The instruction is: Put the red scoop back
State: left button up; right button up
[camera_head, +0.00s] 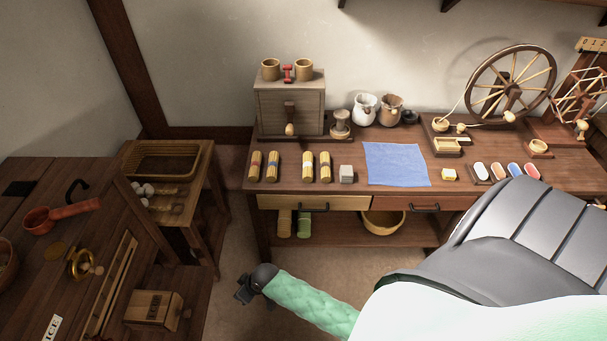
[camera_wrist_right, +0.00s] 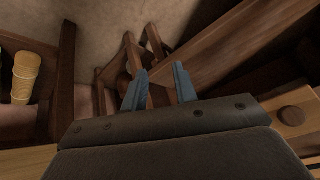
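The red scoop (camera_head: 72,210) lies on the dark wooden table at the left in the head view, its round bowl at the left and its handle pointing right. A dark hook (camera_head: 77,189) is just behind it. My right gripper (camera_head: 243,291), at the end of a mint-green arm coming from the lower right, hangs in front of the workbench, well to the right of the scoop. In the right wrist view its two blue-grey fingers (camera_wrist_right: 160,76) stand apart with nothing between them. The scoop does not show in that view. My left gripper is not in view.
The workbench (camera_head: 300,190) carries bundles, a blue cloth (camera_head: 396,164) and a spinning wheel (camera_head: 509,82). Floor shows between them.

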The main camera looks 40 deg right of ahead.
jog(key=s+d+f+g+h, duration=0.1)
jog(key=s+d+f, duration=0.1)
jog(key=s+f, duration=0.3)
jog(key=s+d+f+m+g+h, duration=0.1)
jog(key=s+f, duration=0.4)
jog(key=s, duration=0.6)
jog(key=s+d+f+m+g+h, duration=0.1)
jog(key=s+d+f, duration=0.3)
jog(key=s, duration=0.5)
jog(key=shift+f+g+h, duration=0.3)
jog(key=shift+f, duration=0.55)
jog(key=shift+d, duration=0.1)
